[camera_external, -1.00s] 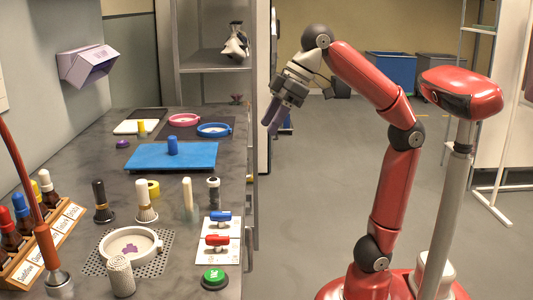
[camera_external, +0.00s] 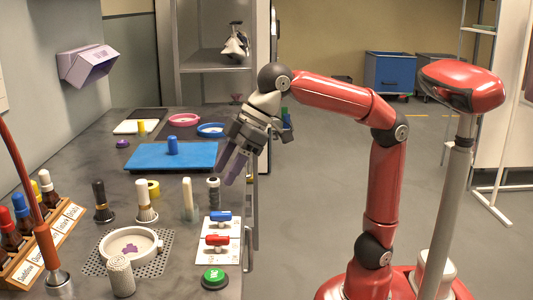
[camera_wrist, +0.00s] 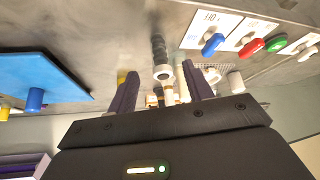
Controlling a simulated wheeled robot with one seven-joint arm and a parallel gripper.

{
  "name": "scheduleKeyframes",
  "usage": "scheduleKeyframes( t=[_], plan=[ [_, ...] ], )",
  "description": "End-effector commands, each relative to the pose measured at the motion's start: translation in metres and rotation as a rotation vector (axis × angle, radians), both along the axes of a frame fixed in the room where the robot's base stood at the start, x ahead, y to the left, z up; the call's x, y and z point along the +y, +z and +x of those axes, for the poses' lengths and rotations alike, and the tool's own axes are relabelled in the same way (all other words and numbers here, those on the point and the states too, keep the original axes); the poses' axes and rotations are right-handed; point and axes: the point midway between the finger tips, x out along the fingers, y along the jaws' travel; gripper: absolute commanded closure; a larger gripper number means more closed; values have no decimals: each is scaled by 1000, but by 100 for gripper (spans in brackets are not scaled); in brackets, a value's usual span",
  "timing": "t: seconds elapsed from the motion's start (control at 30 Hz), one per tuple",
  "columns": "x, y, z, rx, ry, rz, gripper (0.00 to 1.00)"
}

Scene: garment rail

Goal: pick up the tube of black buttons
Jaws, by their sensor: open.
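The tube of black buttons (camera_external: 214,191) stands upright near the right edge of the bench, dark with a lighter top. In the wrist view the tube (camera_wrist: 158,48) appears between my fingertips, its pale round end toward me. My gripper (camera_external: 227,174) is open and empty, with its purple fingers angled down, above and slightly right of the tube in the external view. In the wrist view both fingers of my gripper (camera_wrist: 161,72) flank the tube without visible contact; the exact distance is hard to tell.
A cream-tipped holder (camera_external: 189,205) stands just left of the tube. A card with blue and red valves (camera_external: 219,252) and a green button (camera_external: 214,278) lie in front. A blue mat (camera_external: 150,156) lies behind. Stamps (camera_external: 146,205) and a white dish (camera_external: 112,248) stand farther left.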

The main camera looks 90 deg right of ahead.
Motion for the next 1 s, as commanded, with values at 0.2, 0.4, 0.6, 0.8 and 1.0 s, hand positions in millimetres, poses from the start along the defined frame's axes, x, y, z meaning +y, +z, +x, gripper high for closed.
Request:
scheduleKeyframes(
  t=[0.2, 0.4, 0.6, 0.8, 1.0],
  plan=[
    [7, -24, 14, 3, 1, -2, 49],
    [13, -47, 28, 2, 0, -1, 49],
    [14, -51, 31, 0, 0, 0, 49],
    [14, -51, 31, 1, 0, 0, 61],
    [14, -51, 31, 1, 0, 0, 87]
  ],
)
